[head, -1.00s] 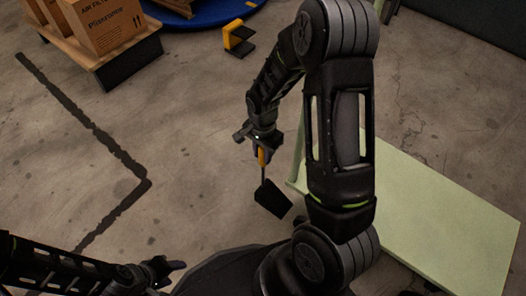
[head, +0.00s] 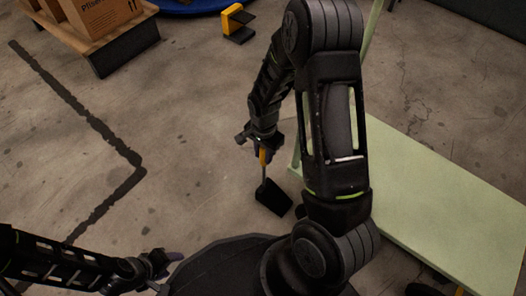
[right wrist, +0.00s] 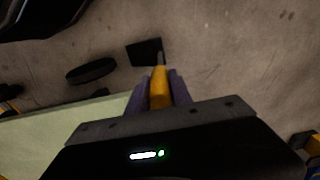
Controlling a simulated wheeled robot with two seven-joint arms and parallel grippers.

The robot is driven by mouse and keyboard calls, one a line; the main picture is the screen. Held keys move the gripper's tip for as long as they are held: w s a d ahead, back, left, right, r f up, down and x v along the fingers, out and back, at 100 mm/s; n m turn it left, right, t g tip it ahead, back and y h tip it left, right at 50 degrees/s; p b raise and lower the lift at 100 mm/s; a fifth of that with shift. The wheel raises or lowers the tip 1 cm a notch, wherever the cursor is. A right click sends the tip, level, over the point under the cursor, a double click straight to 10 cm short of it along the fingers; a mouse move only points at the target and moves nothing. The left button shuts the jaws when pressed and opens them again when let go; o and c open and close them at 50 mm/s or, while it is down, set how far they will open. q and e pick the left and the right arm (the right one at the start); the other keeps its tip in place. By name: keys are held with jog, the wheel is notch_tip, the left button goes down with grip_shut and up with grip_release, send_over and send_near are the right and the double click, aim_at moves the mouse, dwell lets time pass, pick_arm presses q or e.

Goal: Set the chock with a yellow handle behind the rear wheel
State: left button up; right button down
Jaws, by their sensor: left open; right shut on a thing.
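The chock is a black wedge (head: 273,197) on a thin rod with a yellow handle (head: 263,157). My right gripper (head: 262,142) is shut on the yellow handle, and the wedge hangs below it. The right wrist view shows the yellow handle (right wrist: 159,88) between the fingers and the black wedge (right wrist: 144,51) beyond. I cannot tell whether the wedge touches the floor. A pale green platform (head: 450,195) lies to the right, partly behind my right arm. A dark round shape (right wrist: 90,71) beside it may be a wheel. My left gripper (head: 168,263) is open and empty at lower left.
A pallet (head: 125,45) with cardboard boxes (head: 105,15) stands at the upper left. A yellow and black object (head: 237,24) sits on the floor at the top. A dark line (head: 95,125) marks the floor at left. The floor between is clear.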

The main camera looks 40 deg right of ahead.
jog(key=s+d+p, duration=0.1)
jog(key=s+d, duration=0.1)
jog(key=s, duration=0.4)
dwell(0.3)
jog(key=shift+a, duration=0.1)
jog(key=c, duration=1.1)
grip_release()
notch_tip(320, 180, up, 8)
jog(key=p, duration=0.3)
jog(key=shift+p, duration=0.4)
jog(key=shift+f, duration=0.1)
